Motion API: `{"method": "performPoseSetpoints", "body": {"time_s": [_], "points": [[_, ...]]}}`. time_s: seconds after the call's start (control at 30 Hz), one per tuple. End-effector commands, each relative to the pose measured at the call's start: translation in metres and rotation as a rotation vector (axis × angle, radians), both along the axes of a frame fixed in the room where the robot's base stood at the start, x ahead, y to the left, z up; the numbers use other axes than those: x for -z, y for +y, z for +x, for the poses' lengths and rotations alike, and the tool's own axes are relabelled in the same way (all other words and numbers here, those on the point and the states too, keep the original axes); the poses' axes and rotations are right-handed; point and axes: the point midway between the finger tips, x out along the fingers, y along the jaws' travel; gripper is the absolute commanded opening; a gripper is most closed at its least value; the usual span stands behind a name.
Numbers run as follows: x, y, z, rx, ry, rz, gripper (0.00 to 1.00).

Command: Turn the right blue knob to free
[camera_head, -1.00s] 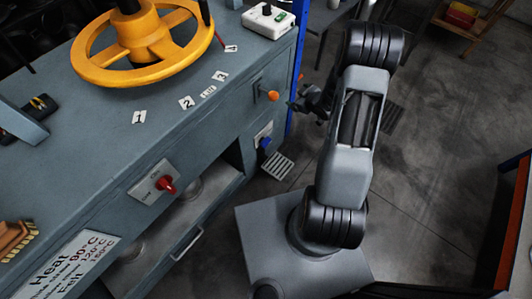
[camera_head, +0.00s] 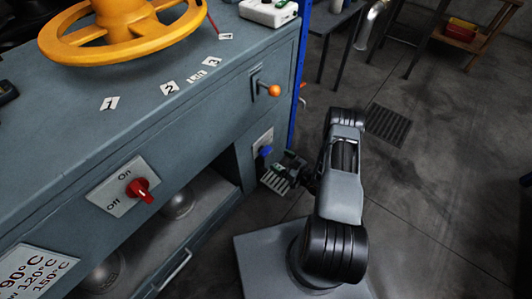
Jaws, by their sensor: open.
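The blue knob (camera_head: 265,151) sits on a pale plate (camera_head: 263,141) on the front of the grey cabinet, at its right end, below the orange-tipped lever. My gripper (camera_head: 278,172) is just right of and below the knob and points toward the cabinet. It is open with nothing seen between its fingers. It looks close to the knob, but whether it touches cannot be told. The knob's setting and any marks on its plate are too small to read.
A red On/Off knob (camera_head: 139,189) is on the cabinet front at left. An orange-tipped lever (camera_head: 273,90) sticks out above the blue knob. A yellow handwheel (camera_head: 120,34) and a white box (camera_head: 268,12) are on top. The floor at right is mostly free.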

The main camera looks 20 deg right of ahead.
Motion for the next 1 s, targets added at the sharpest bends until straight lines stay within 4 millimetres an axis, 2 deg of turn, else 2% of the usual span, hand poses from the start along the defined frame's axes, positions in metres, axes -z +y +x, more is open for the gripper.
{"method": "performPoseSetpoints", "body": {"time_s": [0.2,0.43,0.63,0.97,1.0], "points": [[0.002,0.025,0.034,-0.003,-0.003,-0.002,0.92],[0.001,0.042,0.058,-0.001,-0.001,-0.002,0.92],[0.0,0.049,0.067,0.001,0.001,-0.001,0.92],[0.0,0.05,0.069,0.001,0.002,-0.001,0.92],[0.0,0.05,0.069,0.001,0.002,-0.001,0.89]]}}
